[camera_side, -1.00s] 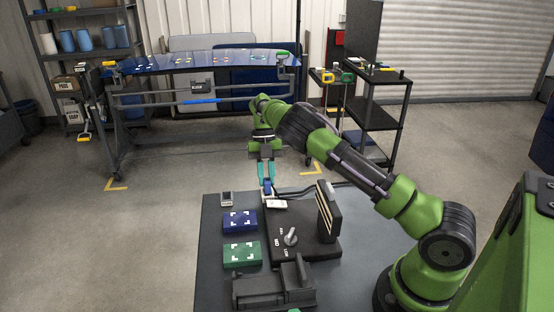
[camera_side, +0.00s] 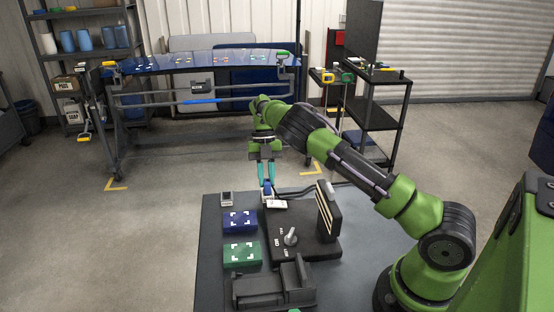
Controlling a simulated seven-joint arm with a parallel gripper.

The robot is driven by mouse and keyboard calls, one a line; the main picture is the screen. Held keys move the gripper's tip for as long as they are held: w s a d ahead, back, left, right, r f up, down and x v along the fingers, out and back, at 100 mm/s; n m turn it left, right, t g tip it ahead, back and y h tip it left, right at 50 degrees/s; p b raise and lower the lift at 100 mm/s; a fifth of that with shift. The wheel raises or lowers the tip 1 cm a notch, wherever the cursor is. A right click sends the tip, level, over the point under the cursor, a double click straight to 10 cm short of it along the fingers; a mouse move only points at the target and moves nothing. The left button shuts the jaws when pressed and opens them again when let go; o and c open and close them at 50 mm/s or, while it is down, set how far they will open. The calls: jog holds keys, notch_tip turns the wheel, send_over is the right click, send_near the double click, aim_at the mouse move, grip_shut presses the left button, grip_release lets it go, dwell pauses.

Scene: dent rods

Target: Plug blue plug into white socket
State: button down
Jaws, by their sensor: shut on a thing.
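My gripper (camera_side: 267,184) points down with its teal fingers at the far edge of the dark table. It is shut on the blue plug (camera_side: 267,188), a small blue piece between the fingertips. The white socket (camera_side: 277,204) lies just below the plug in the picture, at the far left corner of a black base. The plug's lower end meets or overlaps the socket in this view. I cannot tell whether it is inserted.
The black base (camera_side: 313,250) bears a grey knob (camera_side: 291,237) and an upright striped block (camera_side: 328,212). A blue box (camera_side: 240,221), a green box (camera_side: 242,254) and a small grey device (camera_side: 227,199) sit left. A dark grey holder (camera_side: 262,292) stands in front.

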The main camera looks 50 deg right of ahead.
jog(key=shift+f, duration=0.45)
jog(key=shift+c, duration=2.3)
grip_release()
jog(key=shift+r, duration=0.1)
jog(key=v, duration=0.7)
